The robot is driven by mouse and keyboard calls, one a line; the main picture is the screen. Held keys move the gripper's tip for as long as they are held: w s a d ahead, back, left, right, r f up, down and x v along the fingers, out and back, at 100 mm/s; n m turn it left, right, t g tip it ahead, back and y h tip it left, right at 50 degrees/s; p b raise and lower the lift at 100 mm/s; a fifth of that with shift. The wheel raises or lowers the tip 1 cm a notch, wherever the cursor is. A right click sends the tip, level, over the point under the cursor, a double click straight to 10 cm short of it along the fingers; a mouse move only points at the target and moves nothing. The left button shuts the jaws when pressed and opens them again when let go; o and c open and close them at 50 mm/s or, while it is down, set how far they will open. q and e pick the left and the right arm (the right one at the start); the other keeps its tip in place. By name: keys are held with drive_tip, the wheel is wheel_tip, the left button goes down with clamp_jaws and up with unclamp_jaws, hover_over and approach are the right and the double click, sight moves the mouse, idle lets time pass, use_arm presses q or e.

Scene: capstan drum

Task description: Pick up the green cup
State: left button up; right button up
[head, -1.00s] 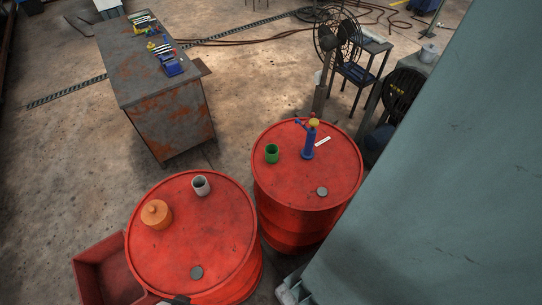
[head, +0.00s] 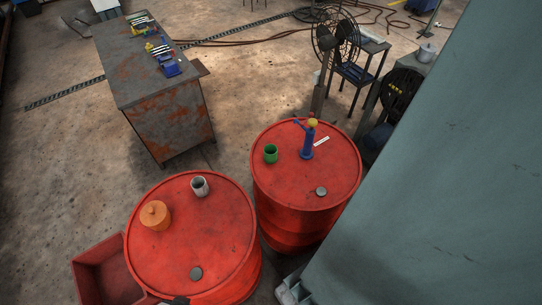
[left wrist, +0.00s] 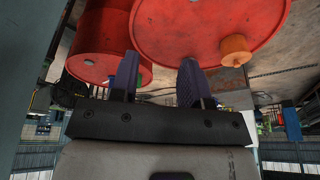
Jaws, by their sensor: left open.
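The green cup (head: 270,153) stands upright on the right-hand red drum (head: 285,180), left of a blue pump-like object with a yellow top. A sliver of green beside a finger in the left wrist view (left wrist: 138,79) may be the cup, mostly hidden. My left gripper (left wrist: 158,68) is open, its two dark fingers apart with nothing seen between them, near the red drums. In the head view only a small dark part shows at the bottom edge, apart from the cup. My right gripper is not in view.
The nearer red drum (head: 180,245) carries a grey-white cup (head: 199,186) and an orange lidded pot (head: 155,215). The blue pump-like object (head: 308,142) stands close to the green cup. A large grey-green surface (head: 430,200) fills the right side. A rusty bench (head: 165,105) stands behind left.

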use_arm(q)
drive_tip(key=shift+o, duration=0.3)
drive_tip(key=o, duration=1)
